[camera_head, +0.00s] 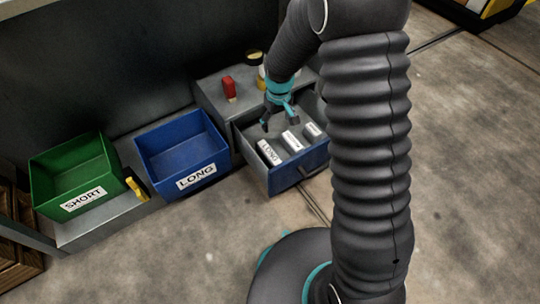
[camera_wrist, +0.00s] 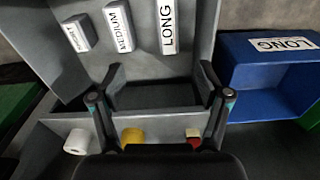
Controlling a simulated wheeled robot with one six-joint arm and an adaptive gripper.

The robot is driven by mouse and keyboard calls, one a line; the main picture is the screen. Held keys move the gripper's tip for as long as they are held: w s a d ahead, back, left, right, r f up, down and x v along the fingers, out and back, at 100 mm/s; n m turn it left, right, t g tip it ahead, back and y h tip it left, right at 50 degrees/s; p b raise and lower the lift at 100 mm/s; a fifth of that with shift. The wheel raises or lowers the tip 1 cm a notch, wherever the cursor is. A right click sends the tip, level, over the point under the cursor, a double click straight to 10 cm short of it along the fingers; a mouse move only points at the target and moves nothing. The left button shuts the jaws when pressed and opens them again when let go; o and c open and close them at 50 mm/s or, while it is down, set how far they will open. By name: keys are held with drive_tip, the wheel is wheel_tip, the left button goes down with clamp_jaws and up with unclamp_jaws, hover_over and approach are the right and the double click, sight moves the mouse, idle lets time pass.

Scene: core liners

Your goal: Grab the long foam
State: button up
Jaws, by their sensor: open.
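The long foam is a pale block labelled LONG in the open drawer (camera_head: 300,174), at its left end in the head view (camera_head: 268,152). In the wrist view the long foam (camera_wrist: 168,25) is at the top, right of the medium and short blocks. My gripper (camera_head: 279,121) is open and empty above the back part of the drawer. In the wrist view its fingertips (camera_wrist: 161,70) are spread apart, below the long foam in the picture and not around it.
The medium block (camera_head: 291,141) and short block (camera_head: 313,129) lie beside the long foam. A blue LONG bin (camera_head: 183,153) and green SHORT bin (camera_head: 70,175) stand left of the drawer. A red object (camera_head: 229,88) and rolls stand on the cabinet top behind it.

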approach(270, 153)
drive_tip(key=shift+n+g, duration=0.3)
drive_tip(key=shift+n, duration=0.1)
wheel_tip(270, 153, down, 6)
drive_tip(key=shift+a+r+b, duration=0.1)
drive_tip(key=shift+r+b, duration=0.1)
drive_tip(key=shift+b, duration=0.3)
drive_tip(key=shift+w+f, duration=0.2)
drive_tip(key=shift+f, duration=1.25)
drive_tip(key=shift+w+f, duration=0.2)
drive_tip(key=shift+f, duration=1.3)
drive_tip(key=c, duration=1.1)
